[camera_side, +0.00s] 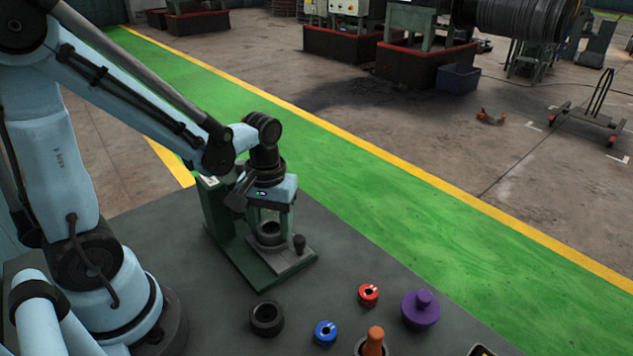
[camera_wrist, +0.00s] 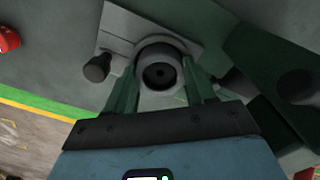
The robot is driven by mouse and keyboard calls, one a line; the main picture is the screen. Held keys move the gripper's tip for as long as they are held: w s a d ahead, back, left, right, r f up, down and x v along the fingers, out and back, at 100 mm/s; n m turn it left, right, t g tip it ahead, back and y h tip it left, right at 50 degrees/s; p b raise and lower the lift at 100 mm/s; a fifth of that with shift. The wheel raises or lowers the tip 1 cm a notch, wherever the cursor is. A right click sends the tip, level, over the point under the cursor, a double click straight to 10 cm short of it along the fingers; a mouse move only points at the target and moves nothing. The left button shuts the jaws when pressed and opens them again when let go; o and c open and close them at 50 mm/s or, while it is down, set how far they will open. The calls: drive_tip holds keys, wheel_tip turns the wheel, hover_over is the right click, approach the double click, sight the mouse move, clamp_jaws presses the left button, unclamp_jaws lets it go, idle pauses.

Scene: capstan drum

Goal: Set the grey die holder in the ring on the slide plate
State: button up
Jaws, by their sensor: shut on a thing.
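The grey die holder (camera_wrist: 160,74) is round with a dark central bore. In the wrist view it sits between the two green fingers of my gripper (camera_wrist: 162,80), which is shut on it. In the side view my gripper (camera_side: 270,226) points down over the light grey slide plate (camera_side: 291,260), with the die holder low between the fingers. The slide plate also shows in the wrist view (camera_wrist: 118,22), behind the holder. The ring is not clearly distinct from the holder, so I cannot tell how deep the holder sits in it.
A dark knob (camera_side: 299,243) stands on the slide plate close to the fingers. A green stand (camera_side: 222,222) rises behind it. A dark ring-shaped part (camera_side: 266,318), a blue part (camera_side: 325,332), a red part (camera_side: 368,294) and a purple part (camera_side: 420,310) lie apart on the table.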

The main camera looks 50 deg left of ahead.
sight(272, 233)
drive_tip(key=o, duration=1.4)
drive_tip(key=shift+f, duration=0.35)
wheel_tip(272, 233, up, 13)
drive_tip(key=shift+w+d+f+m+t, duration=0.15)
drive_tip(key=shift+d+f+m+t, duration=0.3)
drive_tip(key=shift+m+t, duration=0.8)
drive_tip(key=shift+w+d+f+m+t, duration=0.2)
drive_tip(key=shift+d+m+t, duration=0.35)
drive_tip(key=shift+m+t, duration=0.65)
drive_tip(key=shift+w+d+f+m+t, duration=0.1)
drive_tip(key=shift+d+f+m+t, duration=0.35)
drive_tip(key=shift+m+t, duration=0.75)
drive_tip(key=shift+r, duration=0.1)
